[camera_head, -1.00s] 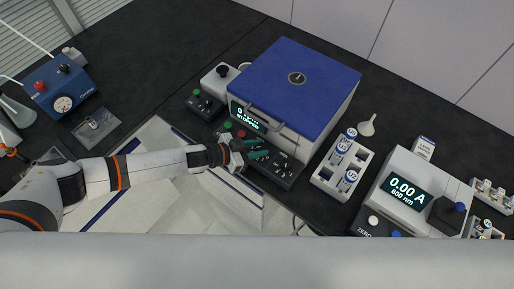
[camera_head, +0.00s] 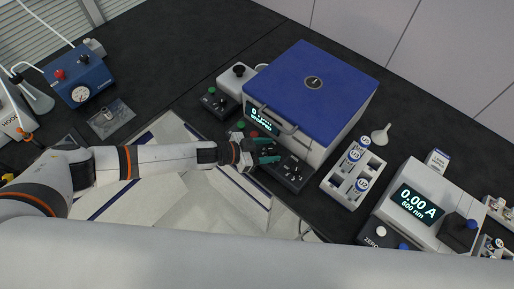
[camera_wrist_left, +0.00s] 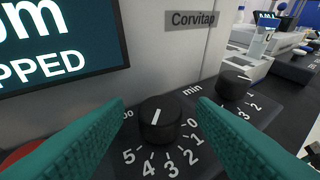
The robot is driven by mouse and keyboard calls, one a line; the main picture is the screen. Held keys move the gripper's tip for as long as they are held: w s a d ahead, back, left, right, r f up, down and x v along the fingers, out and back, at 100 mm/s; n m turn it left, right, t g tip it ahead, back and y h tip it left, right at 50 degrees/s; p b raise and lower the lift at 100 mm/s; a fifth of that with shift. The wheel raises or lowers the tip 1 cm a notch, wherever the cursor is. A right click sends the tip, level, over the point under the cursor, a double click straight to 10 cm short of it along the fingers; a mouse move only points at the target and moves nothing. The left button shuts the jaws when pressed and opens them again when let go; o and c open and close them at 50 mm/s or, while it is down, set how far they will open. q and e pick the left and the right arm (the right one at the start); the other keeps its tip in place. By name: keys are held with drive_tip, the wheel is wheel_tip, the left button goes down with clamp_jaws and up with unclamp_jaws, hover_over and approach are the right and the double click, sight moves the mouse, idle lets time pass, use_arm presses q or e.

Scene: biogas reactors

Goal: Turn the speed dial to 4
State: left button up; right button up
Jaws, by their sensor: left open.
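The blue-lidded centrifuge (camera_head: 315,85) has a control panel (camera_head: 284,175) along its front. In the left wrist view, a black dial (camera_wrist_left: 160,120) with a white line stands on the panel, with numbers from 0 to 5 around it. Its line slants, its lower end towards the 4 and 5 side; the exact setting is unclear. Its label is mostly hidden. My left gripper (camera_head: 266,156) is open, its teal fingers (camera_wrist_left: 158,122) on either side of this dial, with gaps visible. A second dial (camera_wrist_left: 233,84), marked min, is farther right. My right gripper is not in view.
The display (camera_wrist_left: 60,45) above the dial reads STOPPED. A red button (camera_wrist_left: 15,155) is partly hidden by the left finger. A white tube rack (camera_head: 346,185) and a photometer (camera_head: 416,203) stand to the right. A blue pump (camera_head: 78,80) stands far left.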

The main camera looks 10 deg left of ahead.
use_arm(q)
drive_tip(key=b+v, duration=0.1)
drive_tip(key=v, duration=1)
drive_tip(key=shift+a+r+b, duration=0.2)
drive_tip(key=shift+a+b, duration=0.05)
drive_tip(key=shift+b, duration=0.1)
